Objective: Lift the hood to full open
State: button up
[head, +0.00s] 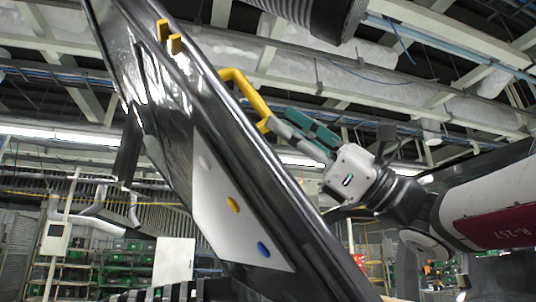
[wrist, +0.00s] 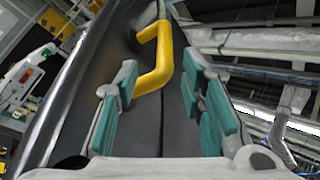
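The dark, glossy hood (head: 150,125) is raised and steeply tilted across the head view. It also fills the middle of the wrist view (wrist: 75,105). A yellow bar handle (head: 247,92) stands out from its right side. In the wrist view the handle (wrist: 165,60) reaches down between my gripper's fingers, with its lower end at the left finger. My gripper (head: 285,124) has teal pads and is at the handle's lower end. In the wrist view the fingers (wrist: 160,100) are wide apart. I cannot tell whether the left finger touches the handle.
A white panel (head: 225,205) with white, yellow and blue dots is on the hood. A small yellow bracket (head: 168,38) is near its top. Ceiling beams and ducts are overhead. Shelves with green bins (head: 125,262) stand in the background.

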jog(key=v, duration=0.3)
jog(key=shift+d+f, duration=0.25)
jog(key=shift+s, duration=0.1)
dwell(0.3)
